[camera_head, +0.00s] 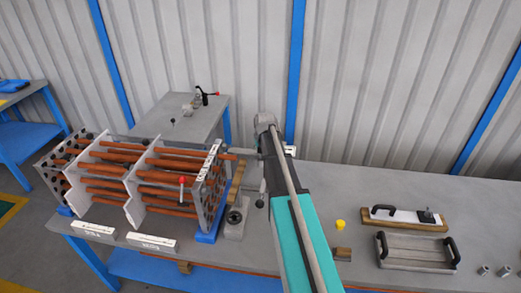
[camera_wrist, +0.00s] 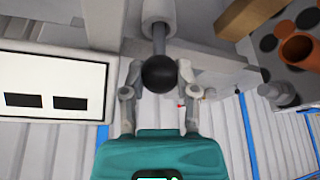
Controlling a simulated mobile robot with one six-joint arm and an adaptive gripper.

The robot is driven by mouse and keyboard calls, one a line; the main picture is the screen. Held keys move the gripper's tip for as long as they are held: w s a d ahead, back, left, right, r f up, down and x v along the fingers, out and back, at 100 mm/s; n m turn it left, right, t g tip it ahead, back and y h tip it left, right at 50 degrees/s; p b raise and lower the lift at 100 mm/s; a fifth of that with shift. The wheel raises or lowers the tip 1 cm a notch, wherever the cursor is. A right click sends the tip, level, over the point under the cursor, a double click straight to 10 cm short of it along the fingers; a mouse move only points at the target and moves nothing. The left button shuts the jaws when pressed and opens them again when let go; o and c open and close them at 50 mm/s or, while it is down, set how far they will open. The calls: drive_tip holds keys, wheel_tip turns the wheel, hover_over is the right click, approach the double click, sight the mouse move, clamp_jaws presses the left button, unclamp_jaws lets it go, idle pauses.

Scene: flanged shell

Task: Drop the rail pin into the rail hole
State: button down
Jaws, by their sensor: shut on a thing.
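In the wrist view my gripper (camera_wrist: 159,72) has its two grey fingers closed in on either side of a black ball knob on a grey shaft, which I take as the rail pin (camera_wrist: 159,50). The shaft runs into a pale cylinder at the top edge; its far end is hidden. In the head view a black ball and thin stem (camera_head: 260,203) show beside my arm, over the bench. The gripper itself is largely hidden there by my arm. I cannot make out the rail hole for certain. A grey block with a dark round opening (camera_head: 234,216) stands just left of the ball.
The flanged shell (camera_head: 208,190), with several copper-coloured tubes, stands left on the grey bench. Its holed end plate (camera_wrist: 268,44) is at the wrist view's right. A yellow cap (camera_head: 340,224), black-handled tray (camera_head: 414,264) and board (camera_head: 430,226) lie right, with clear bench behind.

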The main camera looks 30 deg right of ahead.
drive_tip(key=shift+f, duration=0.1)
idle(0.4)
drive_tip(key=shift+c, duration=1.4)
unclamp_jaws()
drive_tip(key=shift+r, duration=0.25)
wheel_tip(320, 180, up, 3)
drive_tip(key=p, duration=0.3)
wheel_tip(320, 180, up, 5)
drive_tip(key=p, duration=0.5)
